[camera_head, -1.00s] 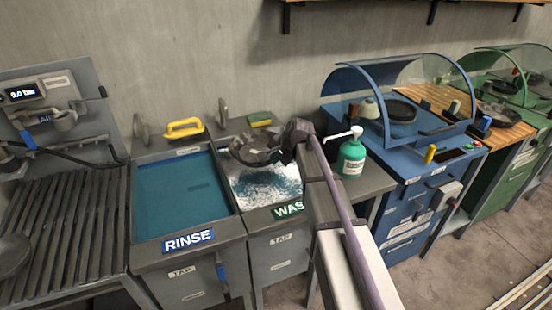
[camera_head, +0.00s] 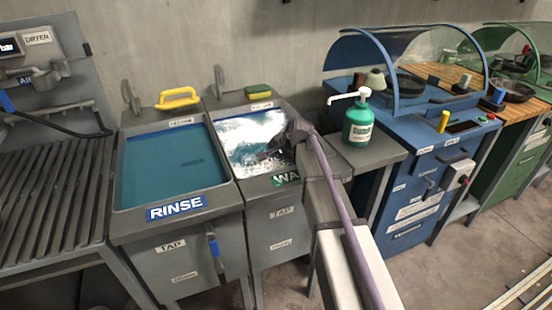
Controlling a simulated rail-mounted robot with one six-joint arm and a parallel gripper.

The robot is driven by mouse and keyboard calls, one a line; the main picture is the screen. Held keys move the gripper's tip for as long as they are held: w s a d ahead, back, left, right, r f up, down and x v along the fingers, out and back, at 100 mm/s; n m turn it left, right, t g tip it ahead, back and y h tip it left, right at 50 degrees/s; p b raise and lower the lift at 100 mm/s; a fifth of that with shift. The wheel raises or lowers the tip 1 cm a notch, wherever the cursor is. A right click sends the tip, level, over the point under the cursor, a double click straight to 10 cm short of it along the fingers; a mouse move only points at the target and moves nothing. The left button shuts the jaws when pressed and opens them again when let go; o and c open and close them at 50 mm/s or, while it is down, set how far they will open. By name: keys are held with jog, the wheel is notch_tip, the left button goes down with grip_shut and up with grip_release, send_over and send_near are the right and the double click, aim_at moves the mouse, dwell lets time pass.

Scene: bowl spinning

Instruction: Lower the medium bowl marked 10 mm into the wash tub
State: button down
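The wash tub (camera_head: 256,187) stands right of the rinse tub, with white foam and blue-green water (camera_head: 252,138) inside. My gripper (camera_head: 279,149) reaches in from the right, low over the tub's right half. A small dark shape shows at its tip against the foam. I cannot make out the medium bowl or its 10 mm mark; it may be hidden under the foam or behind my gripper. The fingers are too dark and small to tell whether they are open or shut.
The rinse tub (camera_head: 178,213) with a yellow-handled tool (camera_head: 177,98) behind it is at the left. A green pump bottle (camera_head: 358,123) stands right of my arm. A slatted rack (camera_head: 50,190) is far left.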

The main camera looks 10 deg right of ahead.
jog(key=shift+f, duration=0.55)
jog(key=c, duration=1.2)
grip_release()
jog(key=shift+c, duration=0.2)
jog(key=p+v, duration=0.9)
jog(key=v, duration=0.2)
